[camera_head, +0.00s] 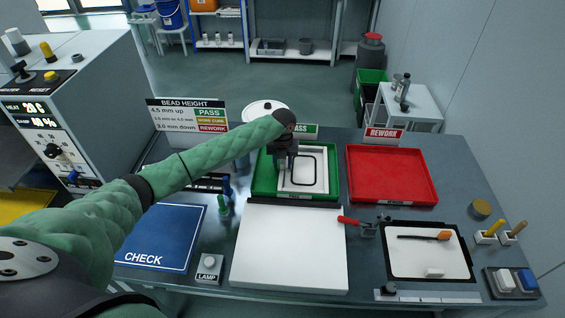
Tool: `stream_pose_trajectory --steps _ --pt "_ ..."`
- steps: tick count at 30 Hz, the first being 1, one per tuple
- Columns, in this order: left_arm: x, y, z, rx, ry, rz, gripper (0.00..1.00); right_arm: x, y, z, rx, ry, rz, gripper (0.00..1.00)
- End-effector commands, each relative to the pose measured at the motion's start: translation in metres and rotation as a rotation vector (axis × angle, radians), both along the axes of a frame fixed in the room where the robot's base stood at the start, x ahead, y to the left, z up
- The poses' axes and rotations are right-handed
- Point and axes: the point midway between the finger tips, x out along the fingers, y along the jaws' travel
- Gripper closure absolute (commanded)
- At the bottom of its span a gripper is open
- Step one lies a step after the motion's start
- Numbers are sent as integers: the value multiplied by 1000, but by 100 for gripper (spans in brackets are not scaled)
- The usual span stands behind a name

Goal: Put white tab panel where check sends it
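A white panel (311,171) with a black rounded-rectangle bead lies in the green PASS tray (332,188), toward the tray's right part. My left arm reaches across from the left, and my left gripper (283,164) is over the tray, at the panel's left edge. The wrist hides the fingertips, so I cannot tell whether they grip the panel's edge. The red REWORK tray (393,176) to the right is empty. The blue CHECK mat (165,236) at the front left shows bare. My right gripper is not in view.
A bead-height sign (187,117) stands at the back left. A large white block (290,247) sits in front of the green tray. A red-handled tool (358,223), a lamp button (208,267) and a black-edged board (430,251) lie near the front. A grey machine (75,110) stands left.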

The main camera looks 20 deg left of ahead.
Motion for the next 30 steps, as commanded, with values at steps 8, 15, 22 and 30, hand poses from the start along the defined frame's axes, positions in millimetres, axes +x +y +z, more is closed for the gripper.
stream_pose_trajectory --steps 8,15,22,30 --pt "1 0 17 0 -3 0 63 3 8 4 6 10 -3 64" --pt "1 0 62 0 -4 0 63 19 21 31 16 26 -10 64" --pt "1 -1 101 0 -3 0 63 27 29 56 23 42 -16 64" --pt "1 -1 122 0 -1 0 63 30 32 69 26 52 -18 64"
